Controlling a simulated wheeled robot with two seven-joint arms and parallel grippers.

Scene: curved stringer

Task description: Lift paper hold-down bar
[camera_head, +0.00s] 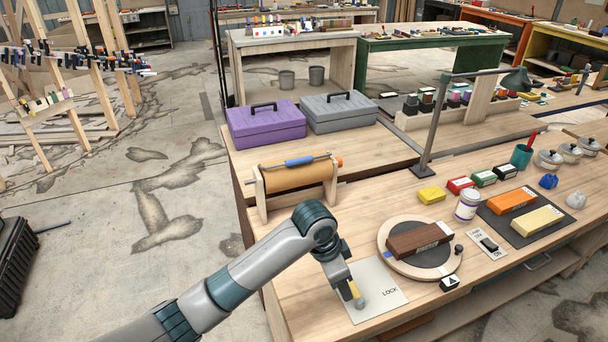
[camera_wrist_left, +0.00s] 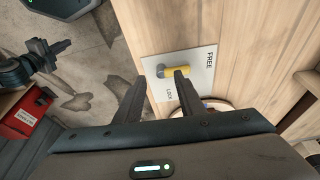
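The paper roll (camera_head: 300,180) sits in a wooden stand on the bench. The hold-down bar with its blue grip (camera_head: 300,160) lies across the top of the roll. My left gripper (camera_head: 352,292) is over a white plate (camera_head: 382,284) marked LOCK, well to the front and right of the roll. In the left wrist view the gripper (camera_wrist_left: 160,77) is open, its fingers apart. Contact cannot be told. My right gripper is not in view.
A round base with a brown block (camera_head: 418,238) stands right of the plate. A purple toolbox (camera_head: 265,122) and a grey toolbox (camera_head: 338,110) stand behind the roll. Bench top between roll and plate is mostly clear.

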